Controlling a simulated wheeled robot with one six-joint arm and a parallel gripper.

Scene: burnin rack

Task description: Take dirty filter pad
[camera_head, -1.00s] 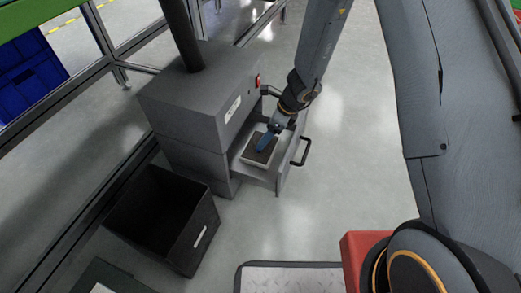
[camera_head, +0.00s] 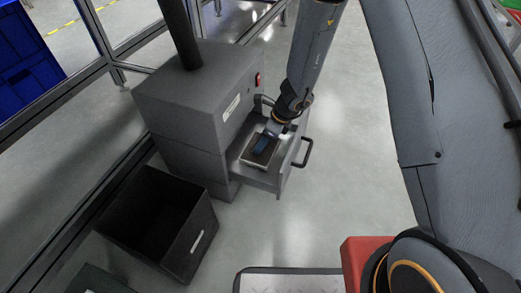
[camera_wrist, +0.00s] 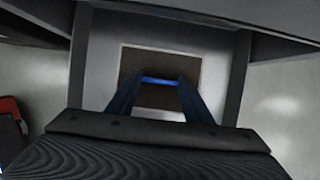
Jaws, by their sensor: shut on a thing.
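The filter pad (camera_head: 251,157) is a dark brown square in a pale frame. It lies in the pulled-out drawer (camera_head: 286,172) of the grey cabinet. In the wrist view the pad (camera_wrist: 165,62) is straight ahead between the drawer's side walls. My gripper (camera_head: 263,146) is down at the pad inside the drawer. Whether the pad is lifted off the drawer floor I cannot tell.
The grey cabinet (camera_head: 190,105) stands behind the drawer, with a dark pipe on top and a red switch (camera_head: 257,80). The drawer handle (camera_head: 306,153) sticks out to the right. An open black bin (camera_head: 165,225) stands in front left. Floor to the right is clear.

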